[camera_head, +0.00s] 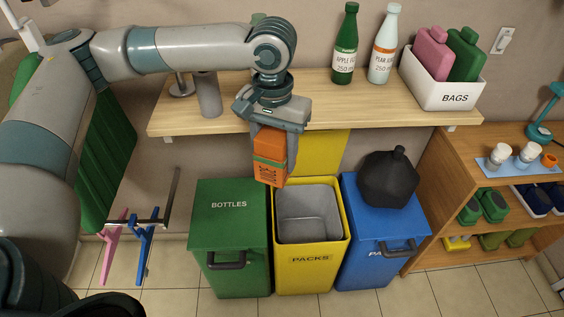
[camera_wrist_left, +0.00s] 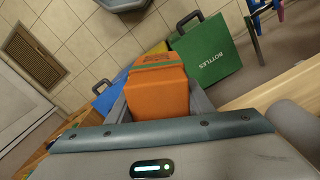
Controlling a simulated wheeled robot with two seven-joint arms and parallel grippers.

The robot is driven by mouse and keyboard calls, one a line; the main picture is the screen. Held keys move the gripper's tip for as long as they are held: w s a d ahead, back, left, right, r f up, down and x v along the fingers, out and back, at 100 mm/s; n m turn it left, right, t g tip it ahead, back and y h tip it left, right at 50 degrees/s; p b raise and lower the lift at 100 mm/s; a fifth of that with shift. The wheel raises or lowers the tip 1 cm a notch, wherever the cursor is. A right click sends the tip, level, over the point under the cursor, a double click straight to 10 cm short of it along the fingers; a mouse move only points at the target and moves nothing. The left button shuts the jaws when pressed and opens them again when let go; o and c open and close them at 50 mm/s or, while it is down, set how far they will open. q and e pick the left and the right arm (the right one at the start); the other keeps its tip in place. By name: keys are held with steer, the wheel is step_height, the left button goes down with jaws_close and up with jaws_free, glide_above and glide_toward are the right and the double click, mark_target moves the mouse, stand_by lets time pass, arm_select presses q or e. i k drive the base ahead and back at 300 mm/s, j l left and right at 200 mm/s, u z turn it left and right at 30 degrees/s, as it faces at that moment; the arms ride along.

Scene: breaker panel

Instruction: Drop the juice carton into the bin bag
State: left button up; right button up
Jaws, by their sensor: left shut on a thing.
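An orange juice carton (camera_head: 270,157) with a green band hangs from my left gripper (camera_head: 272,130), which is shut on it. The carton is near the left side of the open yellow PACKS bin (camera_head: 310,261), above its rim. A grey bin bag (camera_head: 307,214) lines this bin, and its yellow lid (camera_head: 322,152) stands raised behind. In the left wrist view the carton (camera_wrist_left: 157,92) sits between the fingers, with a bit of yellow bin behind it. My right gripper does not show.
A closed green BOTTLES bin (camera_head: 229,230) stands left of the yellow bin. A closed blue bin (camera_head: 366,232) stands right, with a black bag (camera_head: 388,178) on its lid. The wooden shelf (camera_head: 340,112) behind holds two bottles and a white BAGS box (camera_head: 441,89).

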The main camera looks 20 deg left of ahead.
mark_target(301, 241)
steer(key=k, duration=0.7)
steer(key=u, duration=1.35)
steer(key=i+l, duration=0.1)
steer(key=l, duration=0.3)
steer(key=i+l, duration=0.15)
steer(key=l, duration=0.25)
steer(key=i+l, duration=0.1)
steer(key=l, duration=0.25)
steer(key=i+l, duration=0.1)
steer(key=l, duration=0.3)
steer(key=i+l, duration=0.15)
steer(key=l, duration=0.25)
steer(key=i+l, duration=0.1)
steer(key=l, duration=0.3)
